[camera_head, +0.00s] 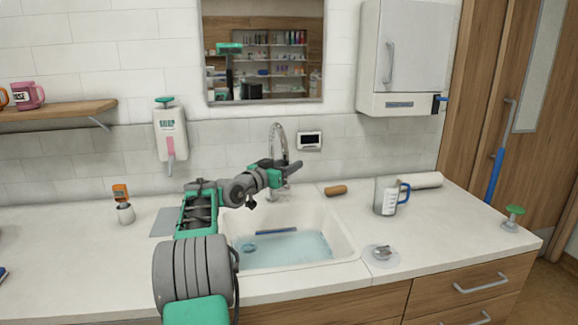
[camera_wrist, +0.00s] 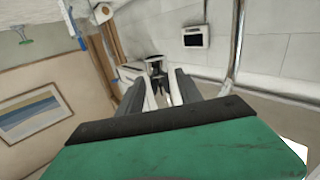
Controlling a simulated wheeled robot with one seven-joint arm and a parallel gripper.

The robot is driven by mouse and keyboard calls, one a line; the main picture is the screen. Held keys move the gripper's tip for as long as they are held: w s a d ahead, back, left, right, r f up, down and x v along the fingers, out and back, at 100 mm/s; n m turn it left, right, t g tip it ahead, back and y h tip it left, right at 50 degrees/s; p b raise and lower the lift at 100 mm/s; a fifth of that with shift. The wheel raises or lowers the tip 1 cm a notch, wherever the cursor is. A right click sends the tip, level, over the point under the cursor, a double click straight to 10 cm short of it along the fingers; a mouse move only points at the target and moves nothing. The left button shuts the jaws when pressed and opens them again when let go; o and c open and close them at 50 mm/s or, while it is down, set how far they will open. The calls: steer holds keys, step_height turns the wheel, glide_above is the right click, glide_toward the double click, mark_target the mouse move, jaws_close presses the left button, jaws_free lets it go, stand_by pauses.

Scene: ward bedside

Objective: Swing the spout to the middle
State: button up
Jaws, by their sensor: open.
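The chrome arched spout (camera_head: 279,127) rises from the back of the white sink (camera_head: 350,240) in the head view. My gripper (camera_head: 293,168) is in front of its upright part, above the back of the sink, and overlaps it in the picture. Whether they touch cannot be told there. In the wrist view a chrome tube (camera_wrist: 237,45), likely the spout, stands to the right of my gripper (camera_wrist: 158,88), outside the fingers. The two dark fingers are apart with no spout between them. The base of the spout is partly hidden by my gripper.
Bluish water (camera_head: 290,250) and a dark blue bar (camera_head: 276,231) are in the sink. A soap dispenser (camera_head: 170,135) hangs at left.

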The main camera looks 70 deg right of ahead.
steer(key=b+v, duration=0.1)
steer(key=v, duration=0.6)
steer(key=shift+w+a, duration=0.1)
steer(key=shift+a, duration=0.25)
